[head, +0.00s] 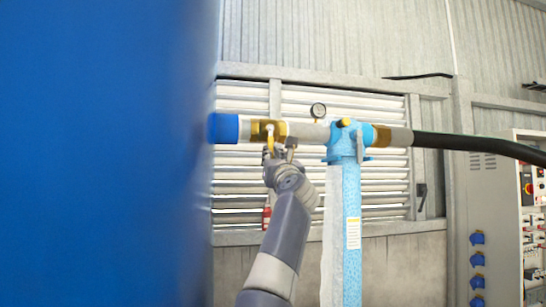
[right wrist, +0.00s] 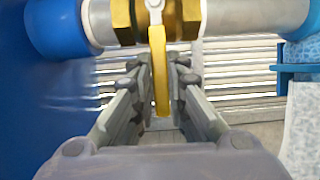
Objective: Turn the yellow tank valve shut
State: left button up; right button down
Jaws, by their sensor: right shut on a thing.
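The yellow valve lever (head: 270,139) hangs from a brass valve (head: 262,131) on the pale horizontal pipe beside the blue tank (head: 105,150). In the right wrist view the lever (right wrist: 161,85) points down, roughly across the pipe, with the brass valve body (right wrist: 182,20) above it. My right gripper (head: 280,152) is just below the valve. In the right wrist view its fingers (right wrist: 160,68) stand on both sides of the lever and are shut on it. In the head view the gripper partly hides the lever. My left gripper is not in view.
A black hose (head: 470,142) runs off to the right. A louvred wall (head: 390,185) stands behind.

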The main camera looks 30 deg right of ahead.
jog(key=c, duration=1.6)
grip_release()
jog(key=shift+w+a+f, duration=0.1)
jog(key=shift+w+f, duration=0.15)
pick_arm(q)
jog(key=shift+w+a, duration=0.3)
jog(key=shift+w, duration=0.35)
pick_arm(e)
jog(key=shift+v, duration=5.85)
jog(key=shift+w, duration=0.1)
